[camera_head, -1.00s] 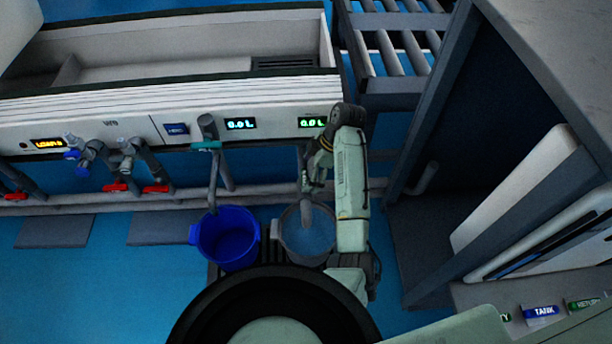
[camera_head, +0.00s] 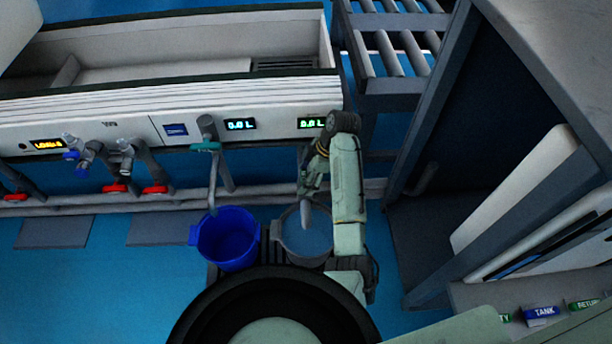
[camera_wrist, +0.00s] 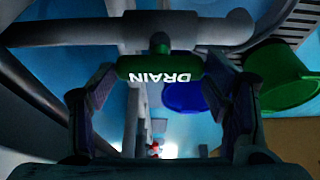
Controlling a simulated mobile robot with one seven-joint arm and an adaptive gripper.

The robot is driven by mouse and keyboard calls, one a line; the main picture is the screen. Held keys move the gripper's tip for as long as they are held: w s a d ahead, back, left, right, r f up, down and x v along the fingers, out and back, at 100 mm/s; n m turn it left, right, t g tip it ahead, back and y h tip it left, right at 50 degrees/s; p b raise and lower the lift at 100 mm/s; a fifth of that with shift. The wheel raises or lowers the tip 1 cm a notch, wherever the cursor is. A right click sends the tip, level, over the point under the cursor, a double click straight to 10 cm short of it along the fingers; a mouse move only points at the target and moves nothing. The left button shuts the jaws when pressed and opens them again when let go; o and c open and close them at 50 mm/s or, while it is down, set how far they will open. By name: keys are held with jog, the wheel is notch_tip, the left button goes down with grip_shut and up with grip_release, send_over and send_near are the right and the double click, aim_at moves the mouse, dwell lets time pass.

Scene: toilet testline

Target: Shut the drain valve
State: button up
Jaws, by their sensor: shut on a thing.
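The drain valve's green handle (camera_wrist: 160,67), marked DRAIN, shows in the wrist view with its lettering upside down. It is mounted on a grey pipe (camera_wrist: 185,28) by a short stem. My gripper (camera_wrist: 162,72) has one finger at each end of the handle and is shut on it. In the head view my gripper (camera_head: 312,178) is in front of the trough's right end, above a grey bucket (camera_head: 306,240). There the gripper and arm hide the handle. A pale spout or stream (camera_head: 305,213) shows above the bucket; I cannot tell which.
A blue bucket (camera_head: 228,238) stands left of the grey one. A tap with a teal handle (camera_head: 205,147) is above it. Red-handled valves (camera_head: 156,189) line the lower left. Two displays (camera_head: 240,125) read 0.0 L. A dark cabinet (camera_head: 470,130) bounds the right side.

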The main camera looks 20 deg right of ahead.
jog(key=c, duration=0.4)
